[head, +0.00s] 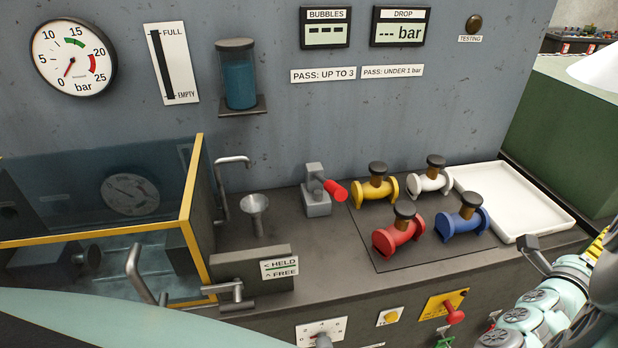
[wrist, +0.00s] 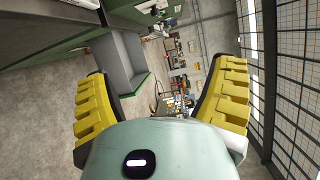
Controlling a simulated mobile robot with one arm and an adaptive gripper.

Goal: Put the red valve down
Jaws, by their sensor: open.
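The red valve (head: 398,235) sits on a dark mat (head: 435,258) on the bench, at the mat's front left in the head view. It is a flanged spool with a brown-and-black knob on top, and it stands upright. In the wrist view, the yellow fingers of my gripper (wrist: 163,105) are spread apart with nothing between them. The wrist camera faces the room, and no valve can be made out there. In the head view my arm is at the lower right, away from the red valve.
Yellow (head: 376,188), white (head: 429,178) and blue (head: 462,222) valves share the mat. A white tray (head: 520,205) lies to the right. A grey clamp with a red handle (head: 318,190), a funnel (head: 255,212) and a yellow-framed glass tank (head: 192,215) stand to the left.

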